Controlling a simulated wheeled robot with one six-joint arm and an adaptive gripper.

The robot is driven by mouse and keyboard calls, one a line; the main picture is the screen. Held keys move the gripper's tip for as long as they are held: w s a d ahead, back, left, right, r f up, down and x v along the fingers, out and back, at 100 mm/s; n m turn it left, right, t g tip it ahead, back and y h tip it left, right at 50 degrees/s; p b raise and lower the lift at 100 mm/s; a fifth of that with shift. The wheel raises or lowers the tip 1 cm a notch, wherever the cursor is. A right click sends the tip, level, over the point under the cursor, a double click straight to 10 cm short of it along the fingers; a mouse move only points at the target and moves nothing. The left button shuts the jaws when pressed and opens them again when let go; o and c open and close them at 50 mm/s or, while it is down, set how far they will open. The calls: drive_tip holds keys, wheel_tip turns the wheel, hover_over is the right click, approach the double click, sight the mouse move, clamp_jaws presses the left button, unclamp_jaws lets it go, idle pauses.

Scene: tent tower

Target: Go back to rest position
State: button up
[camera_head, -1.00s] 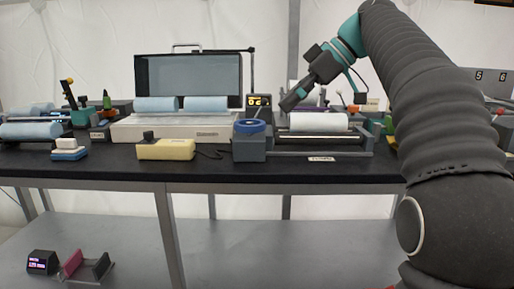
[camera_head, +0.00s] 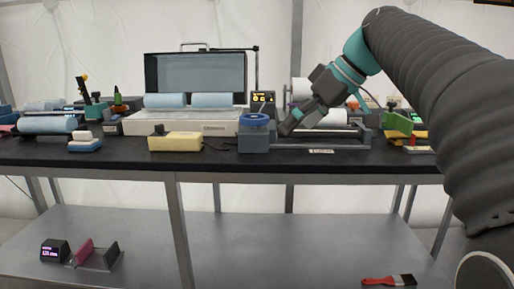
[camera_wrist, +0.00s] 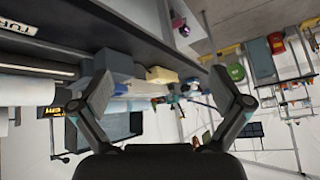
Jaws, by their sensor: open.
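My gripper (camera_head: 287,121) hangs above the black bench in the head view, just right of a grey block with a blue ring on top (camera_head: 255,120) and in front of a white roll (camera_head: 332,117). It points down and to the left. In the wrist view, my gripper (camera_wrist: 160,100) shows two fingers spread wide apart with nothing between them. From the head view I cannot tell whether the fingertips touch anything.
The bench (camera_head: 215,167) carries an open case with blue rolls (camera_head: 165,100), a yellow box (camera_head: 175,142) and a small blue-white block (camera_head: 85,142). A red brush (camera_head: 388,281) lies on the lower shelf (camera_head: 300,240). The bench's front strip is mostly clear.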

drive_tip(key=s+d+f+m+h, duration=0.2)
drive_tip(key=s+f+m, duration=0.1)
drive_tip(key=s+f, duration=0.4)
drive_tip(key=s+d+f+m+t+h, duration=0.1)
drive_tip(key=s+d+f+m+h, duration=0.1)
drive_tip(key=s+f, duration=0.5)
drive_tip(key=s+d+f+m+t+h, duration=0.1)
drive_tip(key=s+f+m, duration=0.4)
drive_tip(key=f, duration=0.9)
drive_tip(key=s+d+h, duration=0.1)
drive_tip(key=s+d, duration=0.1)
drive_tip(key=s, duration=0.1)
drive_tip(key=shift+d+f+m+h, duration=0.25)
drive_tip(key=shift+m+h, duration=0.05)
drive_tip(key=shift+h, duration=0.1)
